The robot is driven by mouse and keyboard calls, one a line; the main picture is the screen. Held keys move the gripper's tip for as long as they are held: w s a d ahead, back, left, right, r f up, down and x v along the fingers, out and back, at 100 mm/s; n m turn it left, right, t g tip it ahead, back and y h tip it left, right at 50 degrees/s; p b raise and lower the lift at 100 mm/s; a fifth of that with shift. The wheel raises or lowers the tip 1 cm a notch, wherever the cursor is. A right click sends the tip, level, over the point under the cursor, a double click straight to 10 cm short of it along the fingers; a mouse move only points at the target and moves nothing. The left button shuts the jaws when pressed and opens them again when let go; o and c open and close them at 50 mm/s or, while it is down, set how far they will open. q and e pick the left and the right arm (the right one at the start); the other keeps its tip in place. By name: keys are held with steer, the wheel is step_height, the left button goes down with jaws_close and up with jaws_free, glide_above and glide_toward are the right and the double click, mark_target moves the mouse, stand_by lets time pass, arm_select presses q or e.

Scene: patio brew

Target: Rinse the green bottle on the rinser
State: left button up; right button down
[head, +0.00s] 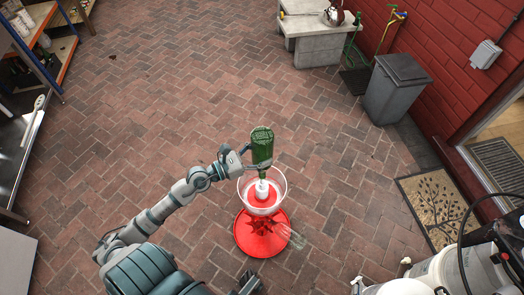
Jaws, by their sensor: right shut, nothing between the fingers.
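The green bottle (262,146) is held upside down, its base up and its neck down, over the middle of the rinser. The rinser has a red foot (250,239), a clear round bowl (283,184) and a white centre piece (262,189). The bottle's mouth is at or just above this white piece; I cannot tell if they touch. My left gripper (256,162) comes from the left and is shut around the bottle. My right gripper (250,285), small and dark at the bottom edge, is shut and empty, below the red foot and apart from it.
White containers (440,270) and a black hose stand at the lower right. A doormat (436,207), a grey bin (395,88) and a stone bench (316,45) line the right side. Shelving (45,45) stands at the left.

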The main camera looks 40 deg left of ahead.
steer(key=shift+g, duration=0.3)
steer(key=shift+s+f+b, duration=0.15)
steer(key=shift+f+b, duration=0.45)
steer(key=shift+f, duration=0.35)
steer(key=shift+s+f+b, duration=0.2)
steer(key=shift+f+b, duration=0.45)
steer(key=shift+f, duration=0.3)
steer(key=shift+s+f+b, duration=0.15)
steer(key=shift+f+b, duration=0.45)
steer(key=shift+f, duration=0.35)
steer(key=shift+f, duration=0.15)
steer(key=shift+s+f+g+b, duration=0.15)
steer(key=shift+f+b, duration=0.35)
steer(key=shift+f, duration=0.1)
steer(key=shift+s+f+g+b, duration=0.15)
steer(key=shift+f+b, duration=0.3)
steer(key=shift+f, duration=0.15)
steer(key=r+p, duration=0.2)
steer(key=r, duration=0.1)
steer(key=shift+w+r, duration=0.15)
steer(key=shift+w, duration=0.2)
